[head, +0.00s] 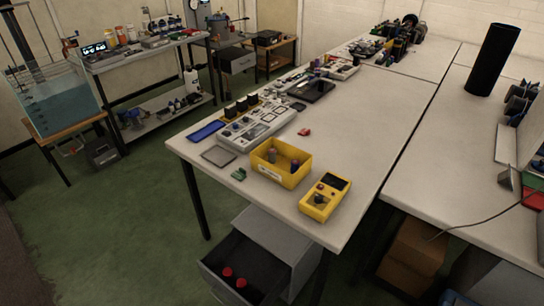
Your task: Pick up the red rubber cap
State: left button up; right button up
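A small red piece (304,132) lies alone on the white table, behind the yellow bin. Two small red round objects, one to the left (227,271) and one to the right (241,283), sit in an open dark drawer (262,292) below the table's front edge. I cannot tell from this view which of these is the red rubber cap. A tall black cylinder (493,60) stands upright on the right-hand table. Neither of my grippers is in view.
The white table (370,140) has clear room right of centre. A yellow bin (280,163) holding small cylinders, a yellow meter (325,198) and a grey instrument panel (258,122) stand along its left and front. A water tank (62,100) stands far left.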

aim_at(227, 272)
jog(key=z, duration=0.6)
jog(key=j+z, duration=1.4)
jog(key=k+l, duration=0.05)
jog(key=l, duration=0.05)
